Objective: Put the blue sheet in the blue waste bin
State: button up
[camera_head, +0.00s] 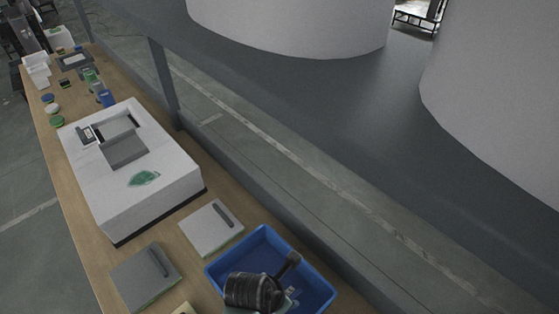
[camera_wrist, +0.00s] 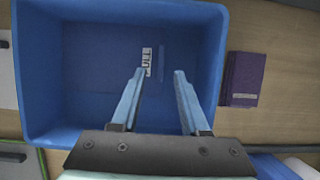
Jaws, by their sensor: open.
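The blue waste bin (camera_head: 318,268) stands at the near right end of the wooden bench in the head view. In the wrist view the bin (camera_wrist: 35,85) fills the left and middle. My gripper (camera_wrist: 160,72) is open, its two pale blue fingers spread apart over the bin with nothing between them. In the head view my gripper (camera_head: 290,298) is over the bin, partly hidden by my dark wrist. A flat blue patch (camera_wrist: 100,58) with a small white printed label lies on the bin floor; it looks like the blue sheet, but its edges blend with the bin.
A large white machine (camera_head: 150,195) stands on the bench, with a light panel (camera_head: 208,230) and a grey panel (camera_head: 143,277) near it. A purple booklet-like item (camera_wrist: 243,78) lies right of the bin. A dark rail (camera_head: 260,190) runs along the bench.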

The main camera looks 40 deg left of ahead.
jog(key=v, duration=0.5)
jog(key=shift+s+r, duration=0.1)
jog(key=shift+r, duration=0.3)
